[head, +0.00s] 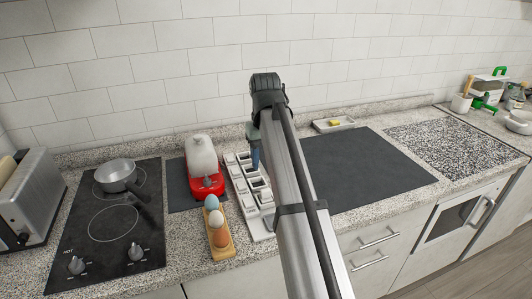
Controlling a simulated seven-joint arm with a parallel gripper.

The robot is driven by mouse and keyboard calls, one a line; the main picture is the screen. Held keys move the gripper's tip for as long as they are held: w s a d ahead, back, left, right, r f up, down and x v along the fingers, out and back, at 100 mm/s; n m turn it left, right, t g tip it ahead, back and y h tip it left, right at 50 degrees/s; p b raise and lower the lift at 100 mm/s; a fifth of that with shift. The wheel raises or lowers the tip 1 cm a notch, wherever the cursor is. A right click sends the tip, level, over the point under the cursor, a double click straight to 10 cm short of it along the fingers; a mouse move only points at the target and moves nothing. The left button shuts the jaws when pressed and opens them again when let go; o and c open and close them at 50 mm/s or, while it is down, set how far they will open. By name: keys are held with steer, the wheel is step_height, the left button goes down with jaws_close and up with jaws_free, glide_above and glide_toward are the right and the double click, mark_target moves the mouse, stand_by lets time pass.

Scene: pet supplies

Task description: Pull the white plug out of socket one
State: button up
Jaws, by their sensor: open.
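A white power strip (239,193) lies lengthwise on the counter, with several dark square sockets along it. Small white pieces show at its far end and along its sides. I cannot tell which is the white plug or which socket is number one. My gripper (256,166) points down over the far half of the strip, open, with no held thing visible. My own arm hides part of the gripper and the strip's right side. Whether the fingers touch anything is too small to tell.
Left of the strip stand a red-based appliance (206,185) with a whitish top and a wooden holder (221,243) with eggs. Further left are a cooktop (88,248) with a pot (116,175) and a toaster (31,206). A dark mat (365,170) at right is clear.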

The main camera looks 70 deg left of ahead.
mark_target(266, 190)
step_height(266, 190, down, 12)
stand_by(0.6)
steer(key=c, duration=0.8)
steer(key=shift+r, duration=0.1)
steer(key=shift+r, duration=2.25)
